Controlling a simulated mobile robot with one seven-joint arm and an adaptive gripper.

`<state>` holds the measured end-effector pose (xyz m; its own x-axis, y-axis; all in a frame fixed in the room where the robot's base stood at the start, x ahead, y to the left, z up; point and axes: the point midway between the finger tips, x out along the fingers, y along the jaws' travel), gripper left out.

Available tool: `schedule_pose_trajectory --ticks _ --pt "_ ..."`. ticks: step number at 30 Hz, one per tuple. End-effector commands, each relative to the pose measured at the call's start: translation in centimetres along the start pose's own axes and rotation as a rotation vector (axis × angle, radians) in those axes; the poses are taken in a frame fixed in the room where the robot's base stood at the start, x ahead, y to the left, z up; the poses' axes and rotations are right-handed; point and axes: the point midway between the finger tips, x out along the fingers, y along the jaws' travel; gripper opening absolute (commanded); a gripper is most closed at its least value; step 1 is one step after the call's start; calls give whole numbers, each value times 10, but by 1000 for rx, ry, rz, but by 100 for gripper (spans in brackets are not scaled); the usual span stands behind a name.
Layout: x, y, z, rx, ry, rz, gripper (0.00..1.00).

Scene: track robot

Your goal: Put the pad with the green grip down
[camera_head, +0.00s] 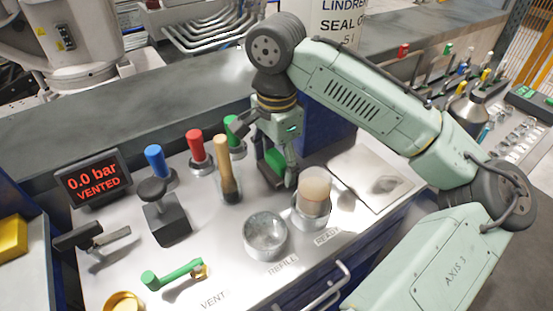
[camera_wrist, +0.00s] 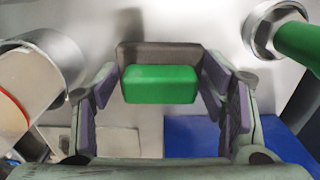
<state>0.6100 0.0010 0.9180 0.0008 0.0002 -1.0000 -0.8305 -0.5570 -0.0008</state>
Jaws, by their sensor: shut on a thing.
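My gripper (camera_head: 278,170) points down over the steel bench top, behind the READY cup. It is shut on the pad with the green grip (camera_head: 274,158). In the wrist view the green grip (camera_wrist: 160,84) is a bright green block between the purple-lined fingers, with the grey-brown pad body (camera_wrist: 158,53) behind it. The fingers hide part of the pad. I cannot tell whether its underside touches the bench.
The READY cup (camera_head: 311,215) holding a tan cylinder stands close in front of my gripper. Left are the steel REFILL bowl (camera_head: 265,242), a wooden handle (camera_head: 225,173) and red (camera_head: 196,148) and blue (camera_head: 155,160) handles. A flat plate (camera_head: 367,181) lies right.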

Motion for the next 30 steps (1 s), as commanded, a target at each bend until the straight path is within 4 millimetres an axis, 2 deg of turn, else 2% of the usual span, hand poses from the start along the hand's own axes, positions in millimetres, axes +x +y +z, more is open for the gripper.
schedule_pose_trajectory --ticks 2,3,11,23,26,30 --pt "3 0 0 0 -1 1 44" --pt "2 0 0 0 -1 1 69" --pt "2 0 0 0 0 0 86" --pt "-3 0 0 0 1 -1 86" --pt "-15 -1 0 1 1 -2 86" --pt "-45 -1 -1 3 4 -2 86"
